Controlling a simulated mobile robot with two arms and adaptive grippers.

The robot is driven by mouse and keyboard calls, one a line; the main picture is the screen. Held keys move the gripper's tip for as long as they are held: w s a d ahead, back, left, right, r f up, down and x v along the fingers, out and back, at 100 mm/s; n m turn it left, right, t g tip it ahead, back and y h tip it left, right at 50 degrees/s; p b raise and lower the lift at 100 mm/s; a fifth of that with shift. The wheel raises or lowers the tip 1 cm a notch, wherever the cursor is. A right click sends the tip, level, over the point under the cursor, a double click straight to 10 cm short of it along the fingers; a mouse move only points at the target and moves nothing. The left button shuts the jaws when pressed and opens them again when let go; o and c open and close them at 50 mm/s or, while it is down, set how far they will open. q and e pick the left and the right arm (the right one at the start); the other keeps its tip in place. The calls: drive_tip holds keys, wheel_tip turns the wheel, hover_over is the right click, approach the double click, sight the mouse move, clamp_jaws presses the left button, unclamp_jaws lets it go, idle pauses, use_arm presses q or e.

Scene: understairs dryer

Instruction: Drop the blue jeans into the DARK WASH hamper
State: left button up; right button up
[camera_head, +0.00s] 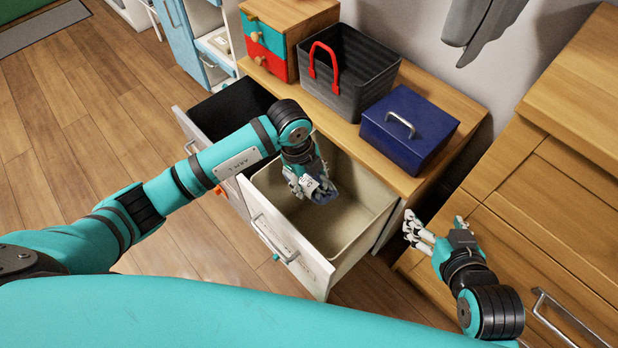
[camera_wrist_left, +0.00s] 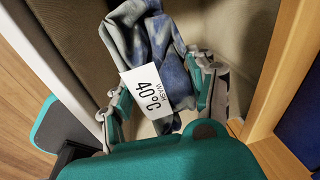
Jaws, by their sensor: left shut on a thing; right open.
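The blue jeans, a small bundle of mottled blue cloth (camera_head: 326,197), hang from my left gripper (camera_head: 312,184). The hamper labels are not legible. My right gripper (camera_head: 425,232) is open and empty, right of the beige drawer.
The cabinet top (camera_head: 290,88) behind the drawers carries a teal-and-red drawer box (camera_head: 268,45), a dark basket with a red handle (camera_head: 352,85) and a blue lidded box (camera_head: 405,135). A wooden dresser (camera_head: 560,190) stands on the right. Wooden floor is clear at left.

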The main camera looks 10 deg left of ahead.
use_arm(q)
drive_tip(key=o, duration=1.4)
drive_tip(key=shift+c, duration=0.2)
wheel_tip(320, 180, up, 12)
drive_tip(key=a, duration=0.2)
drive_tip(key=shift+s, duration=0.45)
drive_tip(key=shift+f, duration=0.1)
